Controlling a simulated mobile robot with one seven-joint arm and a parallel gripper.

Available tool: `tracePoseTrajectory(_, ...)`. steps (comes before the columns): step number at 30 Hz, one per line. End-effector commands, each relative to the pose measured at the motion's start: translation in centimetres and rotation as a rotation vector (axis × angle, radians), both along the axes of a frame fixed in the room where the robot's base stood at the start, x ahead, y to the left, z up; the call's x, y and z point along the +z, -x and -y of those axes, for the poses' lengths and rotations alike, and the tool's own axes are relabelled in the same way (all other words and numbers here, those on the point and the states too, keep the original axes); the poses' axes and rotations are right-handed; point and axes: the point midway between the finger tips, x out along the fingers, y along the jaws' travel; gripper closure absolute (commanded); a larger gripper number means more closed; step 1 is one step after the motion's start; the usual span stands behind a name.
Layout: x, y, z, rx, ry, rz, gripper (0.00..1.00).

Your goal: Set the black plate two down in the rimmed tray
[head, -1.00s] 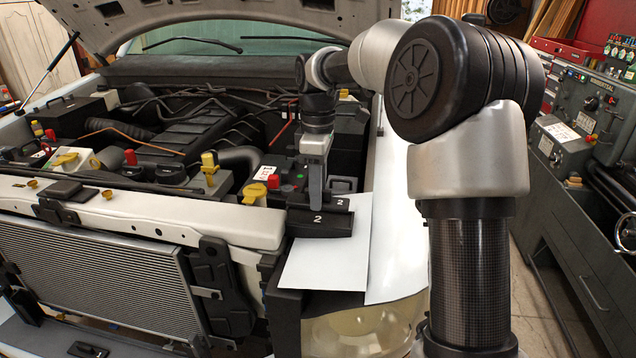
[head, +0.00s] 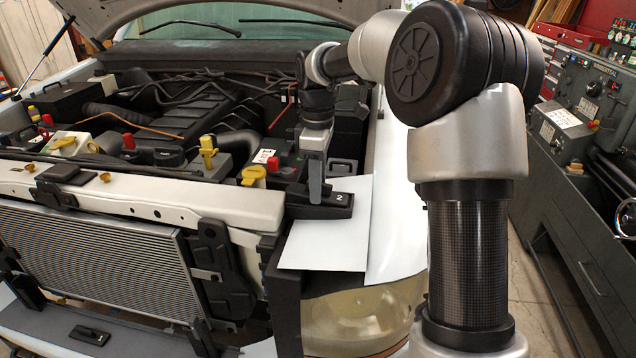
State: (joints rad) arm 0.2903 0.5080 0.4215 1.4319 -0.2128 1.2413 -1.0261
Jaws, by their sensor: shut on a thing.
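The black plate two (head: 330,208) is a dark bar with a white 2, at the engine bay's front right corner. My gripper (head: 315,193) points down at it and is shut on it. The plate is over or against the dark corner mount by the white fender sheet; I cannot tell whether it touches. The fingertips are partly lost against the dark parts. I cannot pick out the rimmed tray for certain. A grey flat surface (head: 50,318) below the radiator, cut off by the picture's edge, holds a small black part (head: 90,335).
A white sheet (head: 325,243) lies on the fender, bare at the front. The radiator (head: 95,258) stands at left. Red and yellow caps (head: 208,150) and hoses crowd the engine bay. The raised hood is above. A grey machine (head: 570,140) stands at right.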

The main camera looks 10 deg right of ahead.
Motion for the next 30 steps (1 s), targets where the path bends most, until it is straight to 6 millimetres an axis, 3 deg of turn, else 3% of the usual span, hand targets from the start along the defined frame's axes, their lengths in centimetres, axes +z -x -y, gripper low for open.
tracePoseTrajectory(1,-0.7,0.3,0.0,0.001,0.0,-0.015,0.65)
tracePoseTrajectory(5,-0.6,0.2,0.0,0.001,-0.001,-0.013,0.44)
tracePoseTrajectory(19,0.2,0.1,0.0,0.0,-0.001,-0.005,0.44)
tracePoseTrajectory(23,1.9,0.0,0.0,0.0,-0.001,-0.002,0.44)
tracePoseTrajectory(30,7.8,0.0,-0.1,0.001,0.0,-0.002,0.44)
